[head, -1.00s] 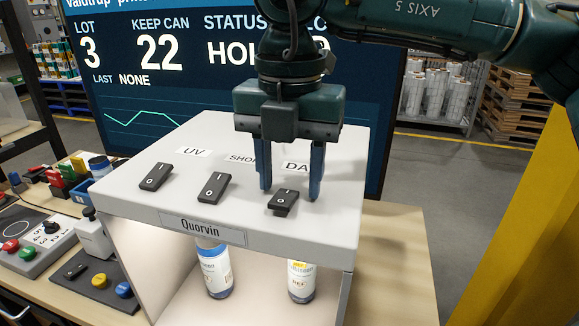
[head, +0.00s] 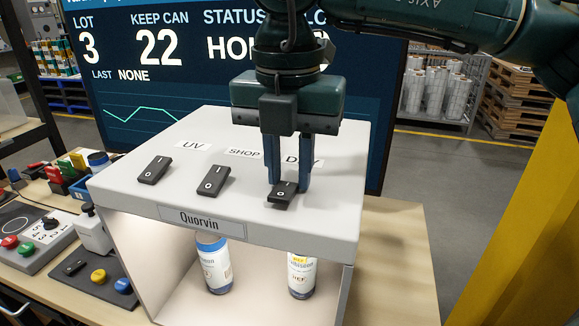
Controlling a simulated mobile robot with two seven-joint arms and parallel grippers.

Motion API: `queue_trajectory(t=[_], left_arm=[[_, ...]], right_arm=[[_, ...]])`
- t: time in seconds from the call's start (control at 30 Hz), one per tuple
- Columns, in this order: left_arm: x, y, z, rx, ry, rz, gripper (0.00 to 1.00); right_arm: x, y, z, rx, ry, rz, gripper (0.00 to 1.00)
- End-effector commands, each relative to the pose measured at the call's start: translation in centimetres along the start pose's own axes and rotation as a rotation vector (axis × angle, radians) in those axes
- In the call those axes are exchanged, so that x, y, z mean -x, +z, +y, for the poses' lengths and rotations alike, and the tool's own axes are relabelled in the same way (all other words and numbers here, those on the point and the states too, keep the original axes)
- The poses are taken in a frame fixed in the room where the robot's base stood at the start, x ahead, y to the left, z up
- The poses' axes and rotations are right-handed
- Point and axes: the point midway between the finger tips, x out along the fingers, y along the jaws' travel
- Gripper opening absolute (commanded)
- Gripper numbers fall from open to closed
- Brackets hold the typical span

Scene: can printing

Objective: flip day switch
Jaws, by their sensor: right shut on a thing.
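The day switch (head: 281,196) is a black rocker marked with I and O on top of the grey-white Quorvin box, at its right. The label behind it is partly hidden by my gripper. My right gripper (head: 288,184) points down from above, its two blue fingers closed on the sides of the day switch. The UV switch (head: 154,170) and the SHOP switch (head: 213,181) stand to its left. My left gripper is not in view.
Two cans, one with a blue lid (head: 213,264) and one at right (head: 301,276), stand inside the open-fronted box (head: 130,205). A screen (head: 140,90) stands behind. Buttons and small parts lie at left. A yellow post (head: 520,210) is at right.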

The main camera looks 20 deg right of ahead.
Motion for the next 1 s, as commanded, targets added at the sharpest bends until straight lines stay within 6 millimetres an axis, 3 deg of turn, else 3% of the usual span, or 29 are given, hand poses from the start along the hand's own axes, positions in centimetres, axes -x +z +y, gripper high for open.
queue_trajectory(t=[0.07, 0.5, 0.97, 1.0], left_arm=[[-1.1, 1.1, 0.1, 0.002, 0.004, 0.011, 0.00], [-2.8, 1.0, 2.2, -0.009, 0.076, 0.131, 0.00], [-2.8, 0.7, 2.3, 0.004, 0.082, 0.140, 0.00], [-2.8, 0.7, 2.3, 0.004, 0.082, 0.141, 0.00]], right_arm=[[-0.6, -0.2, 0.1, 0.004, 0.003, -0.058, 0.01], [0.2, -1.1, 0.0, 0.001, 0.004, -0.391, 0.01], [0.8, -1.2, 0.0, -0.001, 0.002, -0.434, 0.01], [0.8, -1.2, 0.0, -0.001, 0.002, -0.434, 0.27]])
